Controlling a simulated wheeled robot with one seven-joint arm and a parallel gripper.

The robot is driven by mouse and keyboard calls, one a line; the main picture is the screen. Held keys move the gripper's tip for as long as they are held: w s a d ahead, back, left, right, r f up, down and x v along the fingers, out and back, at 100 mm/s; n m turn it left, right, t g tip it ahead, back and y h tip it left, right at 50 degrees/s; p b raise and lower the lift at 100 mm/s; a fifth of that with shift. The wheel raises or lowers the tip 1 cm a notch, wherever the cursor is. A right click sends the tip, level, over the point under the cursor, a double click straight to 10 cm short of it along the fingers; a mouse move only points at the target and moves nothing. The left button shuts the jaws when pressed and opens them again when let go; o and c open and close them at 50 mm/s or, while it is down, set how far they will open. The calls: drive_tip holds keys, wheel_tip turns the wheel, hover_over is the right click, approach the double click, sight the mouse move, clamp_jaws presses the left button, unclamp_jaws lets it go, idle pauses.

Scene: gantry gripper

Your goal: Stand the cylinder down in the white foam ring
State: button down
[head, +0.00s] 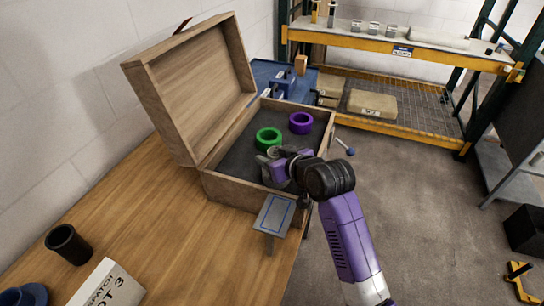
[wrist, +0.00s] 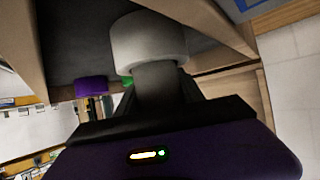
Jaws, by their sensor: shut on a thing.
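A pale grey-white round thing (wrist: 148,38), which looks like the white foam ring, shows at my fingertips in the wrist view. In the head view my gripper (head: 267,165) is low over the near part of the open wooden chest (head: 243,193). My gripper (wrist: 155,66) is shut, and its dark near finger lies in front of the pale thing. The cylinder is not clearly seen; my fingers hide what is between them. I cannot tell whether it stands inside the ring.
A green ring (head: 269,133) and a purple ring (head: 301,117) lie in the chest beyond my gripper. The raised lid (head: 190,90) stands at the left. A black cup (head: 68,240) and a sign (head: 106,288) stand on the wooden table (head: 165,235). A shelf rack (head: 400,52) is behind.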

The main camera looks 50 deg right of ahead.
drive_tip(key=shift+f, duration=0.1)
drive_tip(key=c, duration=0.7)
unclamp_jaws()
drive_tip(key=v, duration=1.2)
drive_tip(key=shift+b, duration=0.4)
drive_tip(key=shift+w, duration=0.1)
